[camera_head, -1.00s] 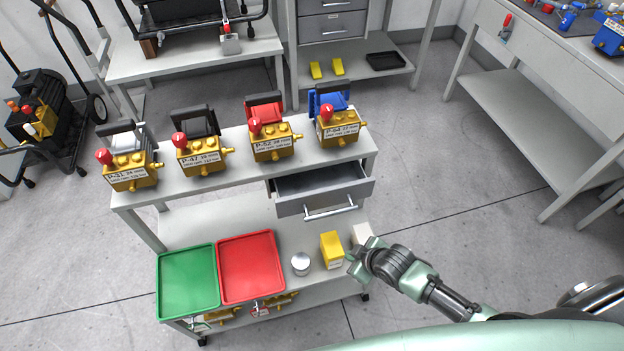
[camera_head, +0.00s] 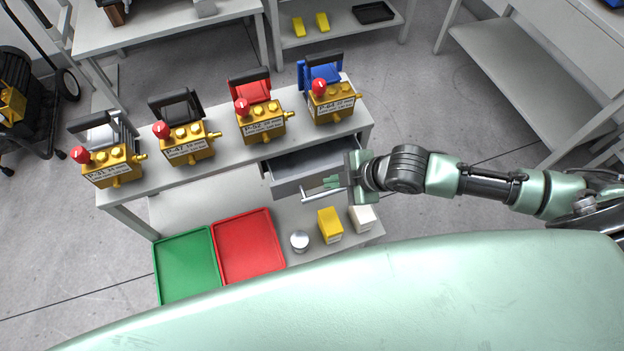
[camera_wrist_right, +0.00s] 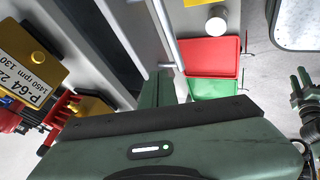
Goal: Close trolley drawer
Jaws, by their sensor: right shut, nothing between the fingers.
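The trolley drawer (camera_head: 285,186) is grey with a bar handle (camera_head: 318,195) and stands pulled out under the trolley's top shelf. Its inside is visible and looks empty. My right gripper (camera_head: 331,182) is shut and empty at the right part of the drawer front, close above the handle; I cannot tell whether it touches. In the right wrist view the fingers (camera_wrist_right: 162,88) point toward the drawer's long bar (camera_wrist_right: 166,30). A green fingered end at the right edge of that view looks like my left gripper (camera_wrist_right: 300,85); its jaw state is unclear.
Several yellow pumps with red knobs stand on the trolley top (camera_head: 225,158). Floor right of the trolley is clear.

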